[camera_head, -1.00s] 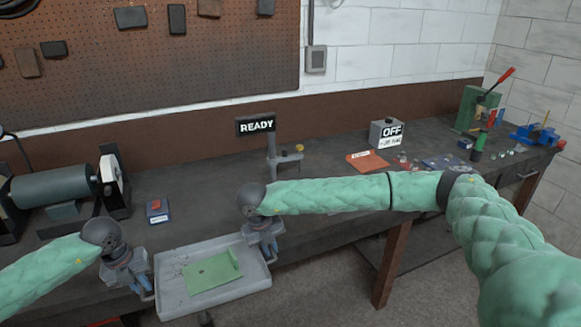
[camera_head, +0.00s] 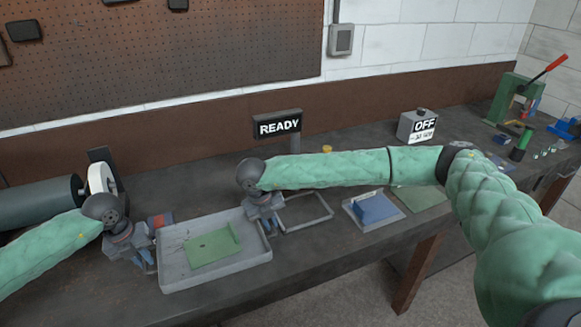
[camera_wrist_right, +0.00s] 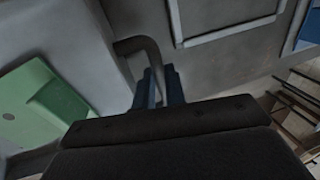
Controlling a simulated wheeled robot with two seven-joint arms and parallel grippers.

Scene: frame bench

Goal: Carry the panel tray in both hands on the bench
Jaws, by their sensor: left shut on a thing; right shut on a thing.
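The panel tray (camera_head: 175,272) is a shallow light grey tray with a green panel (camera_head: 212,248) lying inside it. In the head view it is at the lower left, over the bench top (camera_head: 330,245). I cannot tell if it touches the bench. My left gripper (camera_head: 150,262) is shut on the tray's left side. My right gripper (camera_head: 272,226) is shut on its right side. In the right wrist view, my right gripper (camera_wrist_right: 158,88) is closed around the tray's grey handle (camera_wrist_right: 140,45), with the green panel (camera_wrist_right: 40,105) to the left.
Right of the tray are an empty grey frame (camera_head: 308,222), a blue panel on a pale plate (camera_head: 375,208) and a green mat (camera_head: 420,197). A grinder (camera_head: 45,200) is at left.

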